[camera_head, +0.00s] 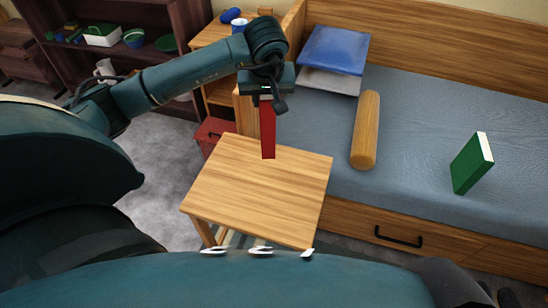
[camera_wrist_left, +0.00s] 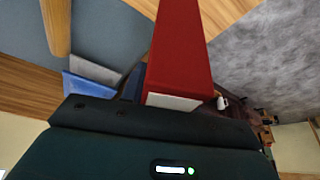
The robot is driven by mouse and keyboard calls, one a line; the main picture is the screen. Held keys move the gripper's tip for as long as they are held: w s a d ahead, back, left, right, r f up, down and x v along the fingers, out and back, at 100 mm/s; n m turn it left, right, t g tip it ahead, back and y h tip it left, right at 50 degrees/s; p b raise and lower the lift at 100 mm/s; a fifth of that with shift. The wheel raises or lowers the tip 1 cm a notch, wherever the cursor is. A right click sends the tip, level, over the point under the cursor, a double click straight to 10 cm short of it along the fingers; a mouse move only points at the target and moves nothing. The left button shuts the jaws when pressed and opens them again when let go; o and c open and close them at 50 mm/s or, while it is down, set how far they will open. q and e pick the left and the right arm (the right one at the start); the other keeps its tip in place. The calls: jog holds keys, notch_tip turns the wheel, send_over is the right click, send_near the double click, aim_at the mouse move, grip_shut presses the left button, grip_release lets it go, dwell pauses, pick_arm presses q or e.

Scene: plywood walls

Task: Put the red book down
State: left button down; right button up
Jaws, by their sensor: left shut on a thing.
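The red book (camera_head: 267,130) hangs upright from my left gripper (camera_head: 267,97) in the head view. The gripper is shut on its upper end. The book's lower end shows over the far part of a small wooden table (camera_head: 255,190); I cannot tell whether it touches the tabletop. In the left wrist view the red book (camera_wrist_left: 182,50) stretches away from the gripper, with its pale page edge (camera_wrist_left: 172,102) near the gripper body. The fingertips are hidden there. My right gripper is not in view.
The tabletop is otherwise bare. To its right is a bed (camera_head: 420,120) with a wooden bolster (camera_head: 365,130), a blue pillow (camera_head: 334,48) and a standing green book (camera_head: 468,165). A red box (camera_head: 212,133) is on the floor behind the table. A dark shelf (camera_head: 185,30) stands at the back left.

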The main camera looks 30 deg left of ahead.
pick_arm(q)
notch_tip(320, 180, down, 6)
jog(key=shift+w+r, duration=0.15)
jog(key=shift+f+b, duration=0.35)
jog(key=shift+f, duration=1.7)
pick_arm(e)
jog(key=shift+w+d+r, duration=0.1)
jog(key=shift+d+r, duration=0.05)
pick_arm(q)
jog(key=shift+f, duration=0.2)
jog(key=c, duration=1)
grip_release()
jog(key=shift+c, duration=0.2)
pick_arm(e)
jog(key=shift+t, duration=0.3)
